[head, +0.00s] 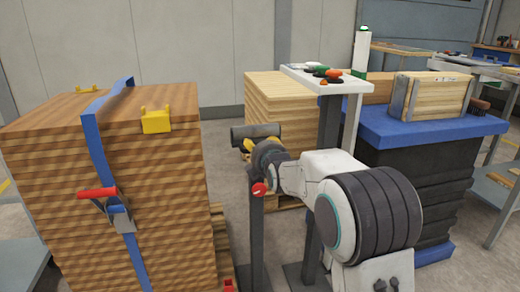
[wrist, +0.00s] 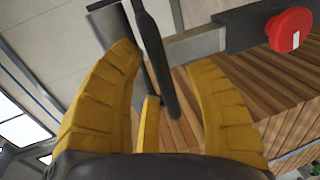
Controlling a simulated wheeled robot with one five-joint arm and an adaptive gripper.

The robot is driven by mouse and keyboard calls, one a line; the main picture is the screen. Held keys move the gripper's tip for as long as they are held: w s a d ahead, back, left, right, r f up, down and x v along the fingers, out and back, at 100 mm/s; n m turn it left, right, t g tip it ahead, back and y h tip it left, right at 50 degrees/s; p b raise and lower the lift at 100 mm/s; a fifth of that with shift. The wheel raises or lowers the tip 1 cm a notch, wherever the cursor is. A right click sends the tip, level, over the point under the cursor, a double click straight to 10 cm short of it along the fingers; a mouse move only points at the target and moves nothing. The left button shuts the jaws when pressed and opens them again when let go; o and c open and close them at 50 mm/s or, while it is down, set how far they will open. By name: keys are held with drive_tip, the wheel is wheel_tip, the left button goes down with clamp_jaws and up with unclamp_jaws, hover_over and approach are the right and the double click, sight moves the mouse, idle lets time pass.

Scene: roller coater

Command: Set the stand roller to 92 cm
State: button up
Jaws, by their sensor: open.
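The stand roller has a dark grey horizontal roller (head: 255,132) on top of an upright post (head: 257,240). A red knob (head: 259,190) sits on the post below the roller; it also shows large at the upper right of the wrist view (wrist: 290,29). My gripper (head: 248,145) is just under the roller, its yellow fingers partly hidden by my wrist. In the wrist view the fingers (wrist: 165,60) are spread, with a dark bar (wrist: 152,50) passing between them. I cannot tell whether they touch it. The post's height scale is not readable.
A strapped wood stack (head: 165,205) stands close at the left, with a blue strap and a red-handled buckle (head: 97,193). A blue-topped bench (head: 430,125) with a wooden crate is at the right. A small white tool shelf (head: 325,80) and a pale wood stack (head: 280,100) stand behind.

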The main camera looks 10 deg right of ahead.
drive_tip(key=shift+c, duration=0.2)
clamp_jaws()
idle(0.3)
